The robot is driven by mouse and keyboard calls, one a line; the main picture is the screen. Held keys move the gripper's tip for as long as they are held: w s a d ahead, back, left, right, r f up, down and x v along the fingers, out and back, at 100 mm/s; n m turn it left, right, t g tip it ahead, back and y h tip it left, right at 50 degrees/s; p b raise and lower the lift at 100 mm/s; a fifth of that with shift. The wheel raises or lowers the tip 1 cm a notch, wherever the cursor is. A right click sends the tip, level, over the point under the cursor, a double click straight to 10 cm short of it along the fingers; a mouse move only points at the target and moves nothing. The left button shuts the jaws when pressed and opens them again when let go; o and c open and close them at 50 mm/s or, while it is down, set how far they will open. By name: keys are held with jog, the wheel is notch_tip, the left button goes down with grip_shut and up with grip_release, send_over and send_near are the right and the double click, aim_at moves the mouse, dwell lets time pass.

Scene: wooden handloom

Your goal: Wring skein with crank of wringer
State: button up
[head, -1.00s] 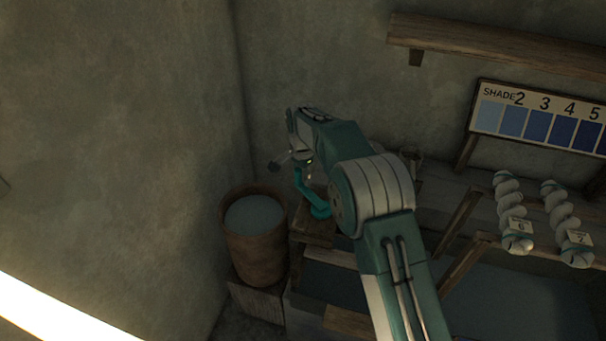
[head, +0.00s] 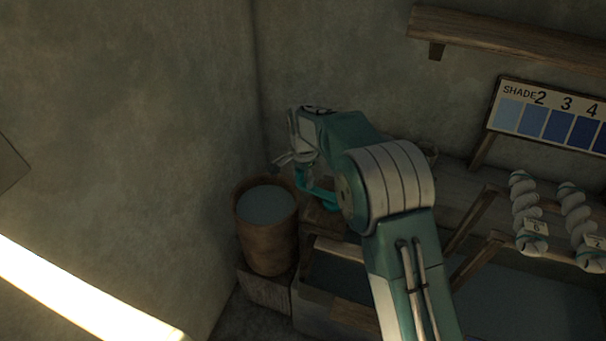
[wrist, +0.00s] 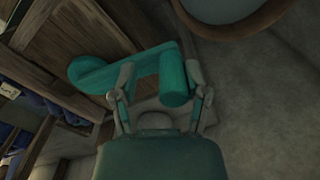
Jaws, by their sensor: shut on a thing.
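A teal crank (wrist: 172,78) shows in the wrist view, its rounded grip between my two fingers and its arm running left across wooden boards. In the head view the same crank (head: 318,198) sits beside the wooden bucket, partly behind my arm. My gripper (wrist: 160,98) is shut on the crank grip; in the head view the gripper (head: 290,160) is small and dim. The rest of the wringer is mostly hidden by my arm. Two pale twisted skeins (head: 526,215) with tags hang at the right; I cannot make out a skein at the wringer.
A wooden bucket (head: 267,245) of greyish liquid stands left of the crank on a block, near the wall. A shade board (head: 540,118) stands behind the skeins. A wooden shelf (head: 510,30) is fixed above. A bright strip crosses the lower left.

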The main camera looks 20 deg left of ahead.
jog(key=shift+o, duration=0.3)
jog(key=shift+s+d, duration=0.2)
jog(key=shift+s, duration=0.5)
jog(key=shift+s+d, duration=0.2)
jog(key=shift+s, duration=0.5)
jog(key=shift+s+d, duration=0.15)
jog(key=shift+d, duration=0.1)
grip_shut()
jog(key=shift+s+d+r, duration=0.15)
jog(key=shift+s+d, duration=0.15)
jog(key=shift+s, duration=0.25)
jog(key=s+d, duration=0.7)
jog(key=shift+s, duration=0.2)
